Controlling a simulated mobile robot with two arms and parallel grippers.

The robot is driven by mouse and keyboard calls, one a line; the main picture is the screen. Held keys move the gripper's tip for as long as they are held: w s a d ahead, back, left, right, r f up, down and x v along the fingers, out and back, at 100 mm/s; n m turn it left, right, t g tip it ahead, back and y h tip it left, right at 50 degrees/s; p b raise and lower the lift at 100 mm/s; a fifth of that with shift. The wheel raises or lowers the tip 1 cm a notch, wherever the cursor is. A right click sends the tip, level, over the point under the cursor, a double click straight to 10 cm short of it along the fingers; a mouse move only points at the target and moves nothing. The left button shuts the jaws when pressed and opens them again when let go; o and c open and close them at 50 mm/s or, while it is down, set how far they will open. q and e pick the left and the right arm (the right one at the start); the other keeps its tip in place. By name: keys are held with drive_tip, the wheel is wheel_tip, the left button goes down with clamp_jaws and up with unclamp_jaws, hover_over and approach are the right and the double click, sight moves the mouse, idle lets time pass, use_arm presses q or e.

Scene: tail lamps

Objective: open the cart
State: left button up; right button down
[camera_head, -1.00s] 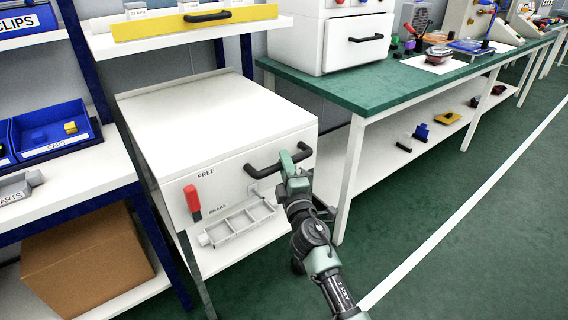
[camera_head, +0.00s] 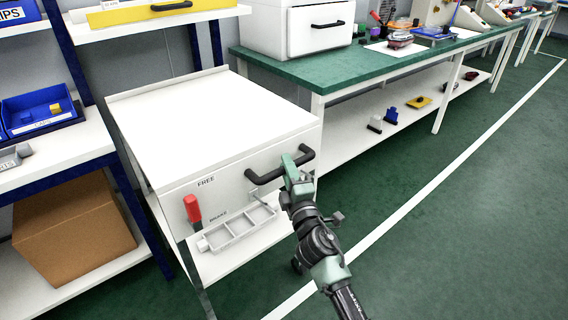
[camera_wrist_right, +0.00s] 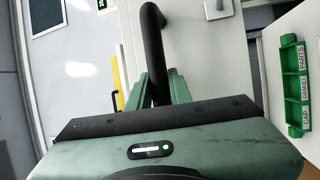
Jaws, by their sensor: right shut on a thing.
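The cart (camera_head: 210,120) is a white box-shaped unit with a flat top, standing between a blue-framed rack and a green-topped bench. Its front has a black bar handle (camera_head: 265,176) and a red lever (camera_head: 192,208). The lever stands upright just below the word FREE, with the word BRAKE to its right. My right gripper (camera_head: 293,170) is shut on the right part of the handle. In the right wrist view the black handle (camera_wrist_right: 153,45) passes between the green fingers (camera_wrist_right: 157,88). My left gripper is not in view.
A grey compartment tray (camera_head: 238,228) sits low at the cart's front. The rack at the left holds a blue bin (camera_head: 40,112) and a cardboard box (camera_head: 75,230). The green bench (camera_head: 330,72) stands behind and right. Green floor (camera_head: 440,220) at the right is clear.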

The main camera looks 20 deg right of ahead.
drive_tip(key=shift+s+f, duration=0.1)
drive_tip(key=shift+s, duration=0.2)
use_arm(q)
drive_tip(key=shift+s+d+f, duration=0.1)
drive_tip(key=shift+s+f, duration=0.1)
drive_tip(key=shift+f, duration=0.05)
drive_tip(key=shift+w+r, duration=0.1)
use_arm(e)
drive_tip(key=c, duration=1.3)
unclamp_jaws()
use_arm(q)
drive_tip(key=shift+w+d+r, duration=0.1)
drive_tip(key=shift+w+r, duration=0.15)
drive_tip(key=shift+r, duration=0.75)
use_arm(e)
drive_tip(key=s+f, duration=0.1)
drive_tip(key=s, duration=0.6)
drive_tip(key=shift+s+a+f, duration=0.15)
drive_tip(key=shift+s, duration=0.15)
